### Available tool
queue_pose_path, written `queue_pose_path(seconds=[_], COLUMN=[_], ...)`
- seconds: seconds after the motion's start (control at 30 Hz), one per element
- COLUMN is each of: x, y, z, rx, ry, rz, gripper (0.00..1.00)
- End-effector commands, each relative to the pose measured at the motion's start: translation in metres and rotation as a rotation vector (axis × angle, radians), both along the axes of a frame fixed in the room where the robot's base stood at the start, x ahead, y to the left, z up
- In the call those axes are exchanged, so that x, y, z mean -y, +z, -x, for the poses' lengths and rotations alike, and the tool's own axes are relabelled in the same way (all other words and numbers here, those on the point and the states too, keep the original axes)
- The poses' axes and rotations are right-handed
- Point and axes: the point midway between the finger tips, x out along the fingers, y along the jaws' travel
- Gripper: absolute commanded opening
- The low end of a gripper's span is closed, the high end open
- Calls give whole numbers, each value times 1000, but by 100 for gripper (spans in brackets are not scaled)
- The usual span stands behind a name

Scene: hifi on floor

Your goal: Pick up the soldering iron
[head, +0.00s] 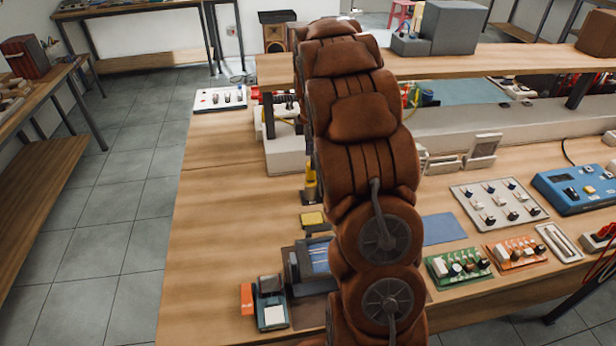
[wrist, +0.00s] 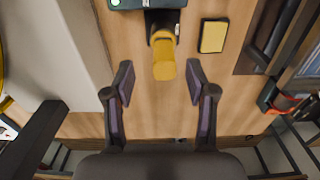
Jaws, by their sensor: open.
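A yellow-handled tool with a dark collar, which looks like the soldering iron (wrist: 164,62), shows in the wrist view in front of my gripper (wrist: 160,84). My gripper is open. Its two dark fingers stand to the left and right below the yellow end, with nothing between the tips. The yellow and dark tool also shows in the head view, just left of my brown arm, as the soldering iron (head: 311,182). My arm hides part of the bench there, and my gripper cannot be made out in the head view.
A yellow pad (wrist: 213,36) in a dark frame lies right of the tool. The wooden bench (head: 215,210) is clear on its left side. Circuit boards (head: 458,264), a blue device (head: 575,189) and a raised shelf (head: 480,62) are to the right and behind.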

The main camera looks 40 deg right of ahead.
Motion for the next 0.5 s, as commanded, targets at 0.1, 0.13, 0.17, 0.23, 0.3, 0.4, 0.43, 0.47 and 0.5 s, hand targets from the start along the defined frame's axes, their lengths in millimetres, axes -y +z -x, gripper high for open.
queue_pose_path(seconds=[0.1, 0.13, 0.17, 0.23, 0.3, 0.4, 0.43, 0.47, 0.5], x=[-1, -1, -1, -3, -4, -6, -7, -7, -7], y=[-6, -7, -8, -12, -18, -30, -34, -40, -46], z=[1, 1, 1, 2, 3, 3, 4, 4, 4], rx=[0, 0, 0, -2, -4, -3, -5, -6, -5], ry=[0, 0, 0, 0, -1, -2, -2, -2, -1], rz=[1, 1, 0, 0, 0, 0, -1, -3, -3], gripper=[56, 56, 56, 56, 56, 56, 56, 56, 56])
